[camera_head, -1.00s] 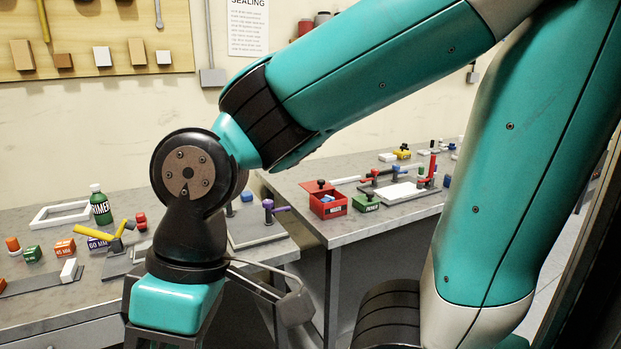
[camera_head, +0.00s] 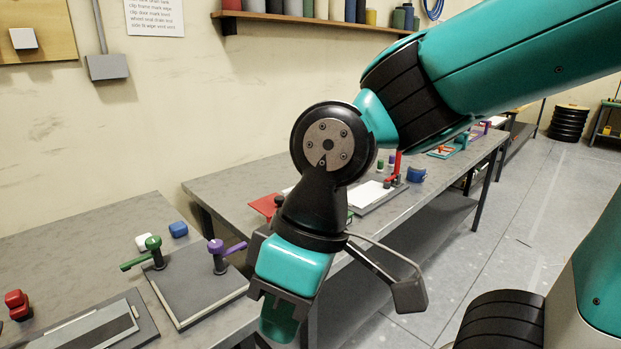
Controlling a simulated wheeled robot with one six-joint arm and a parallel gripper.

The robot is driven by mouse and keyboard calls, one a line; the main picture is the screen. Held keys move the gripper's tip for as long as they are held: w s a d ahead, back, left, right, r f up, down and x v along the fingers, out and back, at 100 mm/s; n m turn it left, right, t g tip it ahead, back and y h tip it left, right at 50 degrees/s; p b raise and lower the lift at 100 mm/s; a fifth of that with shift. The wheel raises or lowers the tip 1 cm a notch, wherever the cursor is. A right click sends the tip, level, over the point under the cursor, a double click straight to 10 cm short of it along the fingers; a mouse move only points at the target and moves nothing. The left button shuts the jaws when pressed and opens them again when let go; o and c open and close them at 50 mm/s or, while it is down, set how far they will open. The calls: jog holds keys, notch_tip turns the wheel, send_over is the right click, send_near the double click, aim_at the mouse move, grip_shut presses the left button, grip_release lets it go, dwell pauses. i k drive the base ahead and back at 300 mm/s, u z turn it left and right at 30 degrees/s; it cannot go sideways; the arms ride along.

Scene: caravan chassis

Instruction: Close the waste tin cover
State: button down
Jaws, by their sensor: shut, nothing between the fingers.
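The rest of the tin is hidden behind my wrist, so I cannot tell here how the cover stands. My gripper (camera_head: 280,330) hangs in front of the bench at the lower middle, pointing down. It is shut and empty, apart from the tin and nearer to me.
The near bench has a grey plate (camera_head: 195,285) with green and purple clamps, and red and blue blocks. A white board (camera_head: 368,195) with a red clamp lies on the far bench. A wall shelf (camera_head: 310,20) runs above.

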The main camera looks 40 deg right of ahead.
aim_at(268, 204)
jog(key=z, duration=0.25)
jog(key=i, duration=1)
jog(key=u, duration=0.15)
